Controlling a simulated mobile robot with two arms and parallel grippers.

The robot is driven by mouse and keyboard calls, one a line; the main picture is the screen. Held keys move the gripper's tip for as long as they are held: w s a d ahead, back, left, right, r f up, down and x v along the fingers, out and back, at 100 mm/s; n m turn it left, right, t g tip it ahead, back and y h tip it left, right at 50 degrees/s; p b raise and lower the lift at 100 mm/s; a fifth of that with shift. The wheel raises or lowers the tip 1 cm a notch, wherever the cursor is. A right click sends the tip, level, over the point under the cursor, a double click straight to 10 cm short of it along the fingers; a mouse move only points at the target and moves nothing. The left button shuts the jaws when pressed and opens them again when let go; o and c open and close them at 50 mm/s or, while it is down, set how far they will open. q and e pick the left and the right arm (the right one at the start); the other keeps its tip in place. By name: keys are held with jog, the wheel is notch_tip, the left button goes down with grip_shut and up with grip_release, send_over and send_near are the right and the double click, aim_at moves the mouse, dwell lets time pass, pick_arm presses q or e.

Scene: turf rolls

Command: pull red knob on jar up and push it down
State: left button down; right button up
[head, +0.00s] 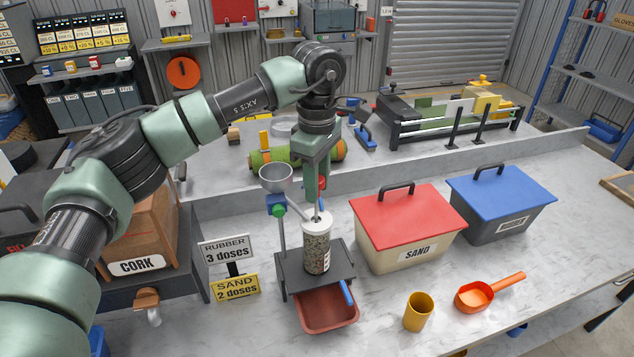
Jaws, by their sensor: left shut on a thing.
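The clear jar (317,250) has a white lid and is filled with dark granules. It stands upright on a dark grey stand (288,268). A thin rod rises from the middle of its lid. My left gripper (316,188) points straight down over the jar and is shut on the red knob (323,183) at the top of the rod. The fingers hide most of the knob; a bit of red shows at their right side. My right gripper is not in view.
A funnel (276,179) on a post stands close to the left of the jar. A red tray (327,312) sits under the stand's front. A red-lidded sand bin (405,230), a yellow cup (418,312) and an orange scoop (475,295) stand to the right.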

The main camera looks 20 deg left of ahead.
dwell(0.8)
pick_arm(q)
notch_tip(320, 180, down, 6)
jog(key=b, duration=0.4)
jog(key=shift+r, duration=0.25)
jog(key=c, duration=1.1)
grip_release()
jog(key=shift+o, duration=0.2)
